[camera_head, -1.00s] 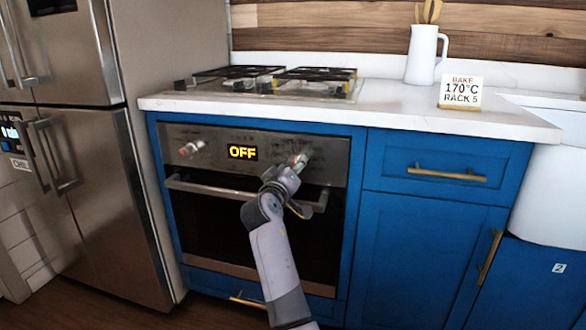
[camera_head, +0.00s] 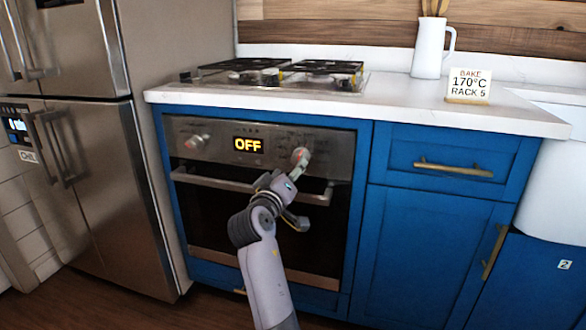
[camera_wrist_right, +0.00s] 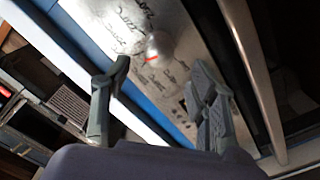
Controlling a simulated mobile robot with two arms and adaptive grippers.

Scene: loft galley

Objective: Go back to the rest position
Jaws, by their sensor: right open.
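My right gripper (camera_head: 290,177) is in front of the oven (camera_head: 180,229), just below its right knob (camera_head: 300,156). In the right wrist view my right gripper (camera_wrist_right: 163,80) has its two fingers spread, with nothing held between them. The knob (camera_wrist_right: 158,48), with a red mark, shows beyond the fingers on the steel panel and looks clear of them. The oven display (camera_head: 248,145) reads OFF. My left gripper is not in view.
The oven handle (camera_head: 220,185) crosses the front behind my right wrist. The left knob (camera_head: 195,141), fridge (camera_head: 95,190), blue cabinets (camera_head: 430,235) and white counter (camera_head: 400,110) surround it. On the counter are a cooktop (camera_head: 285,74), white jug (camera_head: 428,50) and sign (camera_head: 468,86).

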